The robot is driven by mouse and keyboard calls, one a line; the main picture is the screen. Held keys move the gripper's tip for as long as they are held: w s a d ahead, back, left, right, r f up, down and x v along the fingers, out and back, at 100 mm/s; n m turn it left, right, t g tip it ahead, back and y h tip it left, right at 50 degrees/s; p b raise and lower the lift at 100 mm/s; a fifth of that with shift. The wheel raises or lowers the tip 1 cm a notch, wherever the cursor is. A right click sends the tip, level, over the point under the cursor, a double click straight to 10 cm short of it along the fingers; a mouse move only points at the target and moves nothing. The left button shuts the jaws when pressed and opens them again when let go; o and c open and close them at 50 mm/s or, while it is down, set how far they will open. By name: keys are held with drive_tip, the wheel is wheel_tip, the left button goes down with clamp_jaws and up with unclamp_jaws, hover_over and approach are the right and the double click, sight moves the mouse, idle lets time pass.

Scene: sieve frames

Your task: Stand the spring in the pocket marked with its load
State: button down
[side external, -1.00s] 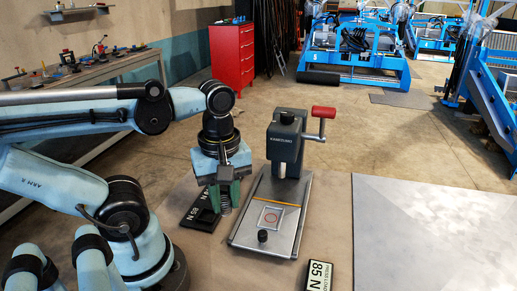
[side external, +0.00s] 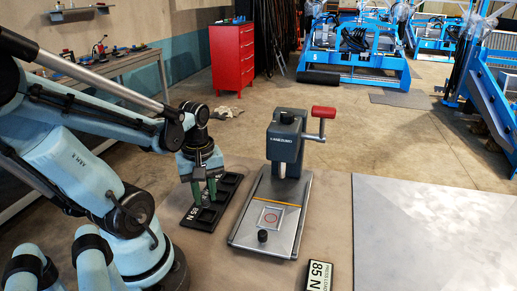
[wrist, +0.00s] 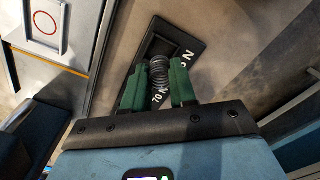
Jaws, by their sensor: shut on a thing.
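A black tray (side external: 236,178) with square pockets and white load marks lies left of the press. The mark at its near end reads 85 N in the side view; 70 N shows in the wrist view. My gripper (side external: 204,191) is over the tray, its green fingers shut on the spring. The dark coil spring (wrist: 158,74) stands lengthwise between the fingers in the wrist view, with the tray (wrist: 181,33) behind it. The spring is hard to make out in the side view. I cannot tell whether its lower end is inside a pocket.
A grey hand press (side external: 285,137) with a red handle stands on its base plate (side external: 284,228) just right of the tray. A bare metal plate (side external: 435,235) lies at the right.

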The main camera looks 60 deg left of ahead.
sight(206, 205)
drive_tip(key=shift+f, duration=2.05)
drive_tip(key=shift+f, duration=0.15)
drive_tip(key=c, duration=0.9)
unclamp_jaws()
drive_tip(key=shift+r, duration=6.05)
drive_tip(key=w+d+m+t, duration=0.7)
drive_tip(key=w+d+m, duration=0.4)
drive_tip(key=m, duration=0.5)
drive_tip(key=shift+w+d+m, duration=0.3)
drive_tip(key=shift+w+m, duration=0.1)
drive_tip(key=shift+w, duration=0.3)
